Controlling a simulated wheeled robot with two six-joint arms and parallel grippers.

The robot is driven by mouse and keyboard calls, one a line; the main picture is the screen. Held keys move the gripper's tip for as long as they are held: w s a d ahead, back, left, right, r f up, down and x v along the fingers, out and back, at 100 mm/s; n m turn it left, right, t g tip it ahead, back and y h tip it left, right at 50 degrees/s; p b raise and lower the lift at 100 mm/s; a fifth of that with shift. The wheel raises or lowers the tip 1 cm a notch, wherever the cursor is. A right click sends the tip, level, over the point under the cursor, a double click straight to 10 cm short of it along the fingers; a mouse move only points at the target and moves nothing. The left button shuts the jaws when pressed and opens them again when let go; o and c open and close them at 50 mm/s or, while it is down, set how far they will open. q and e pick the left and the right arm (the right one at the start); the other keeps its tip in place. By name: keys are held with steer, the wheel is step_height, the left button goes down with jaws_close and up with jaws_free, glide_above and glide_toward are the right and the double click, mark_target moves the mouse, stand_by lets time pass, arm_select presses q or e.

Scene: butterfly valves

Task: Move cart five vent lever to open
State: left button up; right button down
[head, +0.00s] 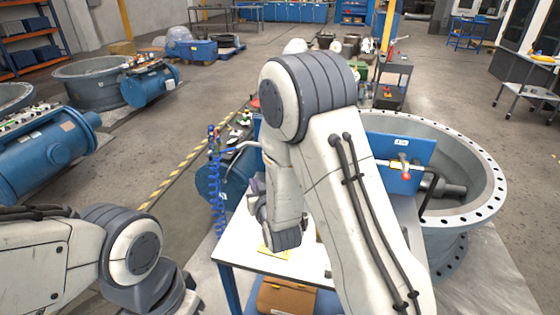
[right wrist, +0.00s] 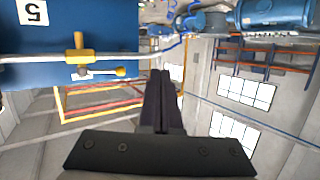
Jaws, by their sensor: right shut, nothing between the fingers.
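In the right wrist view a blue panel carries a white label reading 5 (right wrist: 32,12), seen upside down. A pale pipe crosses the panel through a brass valve (right wrist: 80,55). Its thin lever ends in a yellow knob (right wrist: 120,71) and lies nearly along the pipe. My right gripper (right wrist: 165,75) is shut and empty, to the right of the knob in that view and apart from it in the picture. In the head view the right gripper (head: 258,200) is over the cart's left side, partly behind my arm. My left gripper is out of view.
The cart has a white top (head: 240,257) with a brown box (head: 286,298) below. A red-tipped lever (head: 406,176) sits on the blue panel (head: 415,152) at right. A large grey flanged ring (head: 485,190) stands beside the cart. A blue coiled hose (head: 217,190) hangs at left.

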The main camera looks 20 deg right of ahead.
steer(key=s+d+f+m+t+h+b, duration=0.1)
steer(key=d+f+m+t+h+b, duration=0.2)
steer(key=d, duration=0.5)
arm_select(q)
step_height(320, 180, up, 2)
steer(key=p, duration=0.6)
arm_select(e)
steer(key=w+d+r+t, duration=0.1)
steer(key=w+r, duration=0.1)
steer(key=w, duration=0.4)
steer(key=w+d+r+n+h, duration=0.1)
steer(key=w+d, duration=0.1)
steer(key=w, duration=0.5)
steer(key=shift+d+r+t, duration=0.3)
steer(key=shift+r+t, duration=0.1)
